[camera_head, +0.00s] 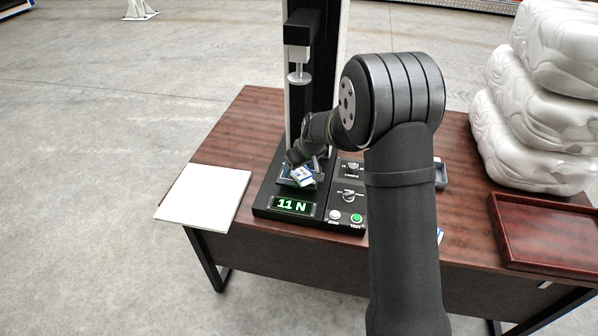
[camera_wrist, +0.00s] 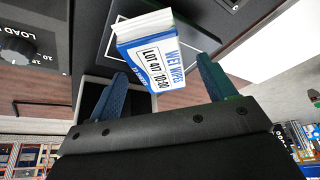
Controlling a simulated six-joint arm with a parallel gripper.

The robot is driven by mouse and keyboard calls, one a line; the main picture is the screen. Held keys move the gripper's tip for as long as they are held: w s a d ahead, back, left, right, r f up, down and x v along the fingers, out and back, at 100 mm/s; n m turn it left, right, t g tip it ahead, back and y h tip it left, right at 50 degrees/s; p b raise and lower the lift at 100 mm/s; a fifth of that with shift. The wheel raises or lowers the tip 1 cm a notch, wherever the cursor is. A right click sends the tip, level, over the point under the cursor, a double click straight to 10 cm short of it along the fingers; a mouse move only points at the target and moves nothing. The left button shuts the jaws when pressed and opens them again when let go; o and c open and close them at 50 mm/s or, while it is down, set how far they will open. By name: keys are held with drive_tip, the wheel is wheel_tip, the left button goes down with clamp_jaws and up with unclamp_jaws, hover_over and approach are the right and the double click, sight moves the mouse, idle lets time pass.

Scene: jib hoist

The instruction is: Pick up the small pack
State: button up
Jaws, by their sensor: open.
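The small pack (camera_head: 302,176) is a white and blue pack on the plate of the black test machine (camera_head: 262,200). In the wrist view the pack (camera_wrist: 152,52) shows a label reading "WET WIPES" and "LOT 407", and it looks tilted. My gripper (camera_wrist: 162,70) is open, with one blue finger on each side of the pack's near end. Gaps show between the fingers and the pack, so no grip is visible. In the head view my gripper (camera_head: 304,160) is just behind and above the pack and partly hides the plate.
The machine's display (camera_head: 291,206) reads "11 N", and its press head (camera_head: 299,76) hangs above. A white board (camera_head: 204,196) lies left on the table. A red-brown tray (camera_head: 548,232) and stacked white wrapped bundles (camera_head: 540,105) stand right. My arm hides part of the table.

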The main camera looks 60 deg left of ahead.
drive_tip(key=shift+a+f, duration=0.15)
drive_tip(key=shift+f, duration=0.15)
drive_tip(key=shift+f, duration=0.25)
idle(0.4)
drive_tip(key=c, duration=1.2)
drive_tip(key=shift+o, duration=0.2)
drive_tip(key=shift+r, duration=0.1)
